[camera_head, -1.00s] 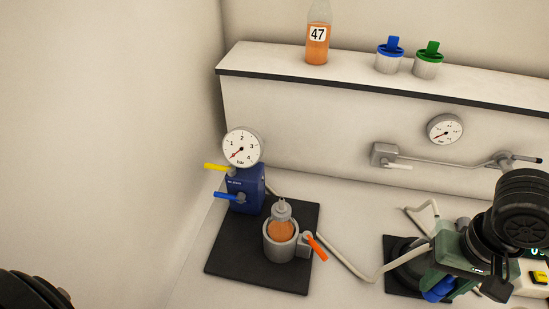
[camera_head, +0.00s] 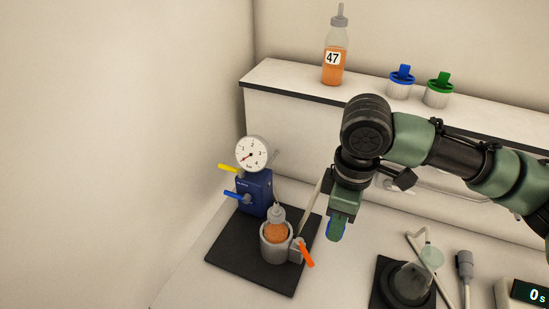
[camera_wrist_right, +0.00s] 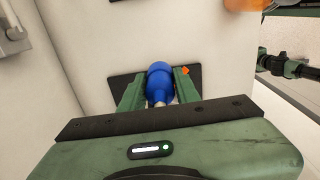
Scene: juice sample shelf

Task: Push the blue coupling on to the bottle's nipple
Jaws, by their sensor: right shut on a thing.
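The bottle (camera_head: 275,233) with orange juice sits upright in a grey holder (camera_head: 275,252) on a black mat (camera_head: 228,250). Its pale nipple (camera_head: 278,209) points up and is bare. My right gripper (camera_head: 336,230) is shut on the blue coupling (camera_wrist_right: 158,80), up and to the right of the bottle in the head view and apart from it. In the right wrist view the coupling sits between both fingers. In the head view the fingers hide most of it. My left gripper is not in view.
A blue unit (camera_head: 254,194) with a gauge (camera_head: 252,154), yellow lever and blue lever stands behind the holder. An orange lever (camera_head: 304,252) sticks out at the holder's right. A pale hose (camera_head: 310,205) runs up behind my gripper. Bottle 47 (camera_head: 335,66) stands on the shelf.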

